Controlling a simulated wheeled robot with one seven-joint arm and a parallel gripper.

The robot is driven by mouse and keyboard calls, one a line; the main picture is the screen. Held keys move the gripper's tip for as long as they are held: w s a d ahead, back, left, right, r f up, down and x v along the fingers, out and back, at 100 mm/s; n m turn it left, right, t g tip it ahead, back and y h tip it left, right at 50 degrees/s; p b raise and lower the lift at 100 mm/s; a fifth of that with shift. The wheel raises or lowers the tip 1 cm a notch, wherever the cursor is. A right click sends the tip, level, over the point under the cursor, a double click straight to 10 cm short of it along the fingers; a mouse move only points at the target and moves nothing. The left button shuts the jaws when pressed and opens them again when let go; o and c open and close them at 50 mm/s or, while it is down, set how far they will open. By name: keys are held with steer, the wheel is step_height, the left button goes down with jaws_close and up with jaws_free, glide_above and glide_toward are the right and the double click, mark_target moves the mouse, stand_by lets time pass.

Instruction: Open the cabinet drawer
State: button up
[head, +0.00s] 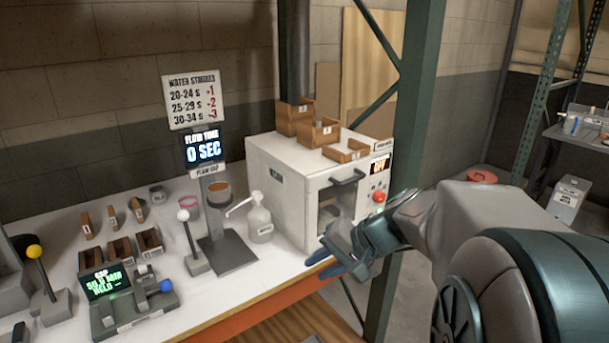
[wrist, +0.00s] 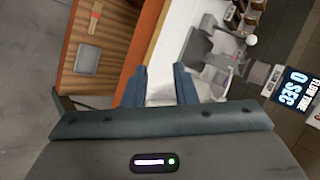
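A white box-shaped cabinet (head: 283,190) stands at the right end of the bench in the head view. Its front has a dark bar handle (head: 348,178) above a dark window or opening; I cannot tell which. I cannot make out a separate drawer in either view. My gripper (head: 327,263) is in front of and below the cabinet front, near the bench's front edge, apart from the handle. In the wrist view my gripper's (wrist: 159,68) two blue fingers stand apart with nothing between them, pointing toward the bench edge.
The white bench top (head: 215,293) has an orange front edge (head: 262,318) and a wooden lower shelf (head: 290,326). Wooden bins (head: 318,132) sit on the cabinet. A white bottle (head: 260,220) and a flow cup stand (head: 227,250) are left of it. A green post (head: 405,150) rises beside it.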

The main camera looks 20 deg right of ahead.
steer(key=w+d+r+m+t, duration=0.35)
steer(key=w+d, duration=0.25)
steer(key=d, duration=0.2)
steer(key=m+t+h, duration=0.1)
steer(key=m+t, duration=0.2)
steer(key=t, duration=0.3)
glide_toward(354, 178)
steer(key=shift+g, duration=0.25)
steer(key=p+x, duration=0.4)
steer(key=x, duration=0.6)
steer(key=shift+w+a+f, duration=0.1)
steer(key=shift+w, duration=0.05)
jaws_close()
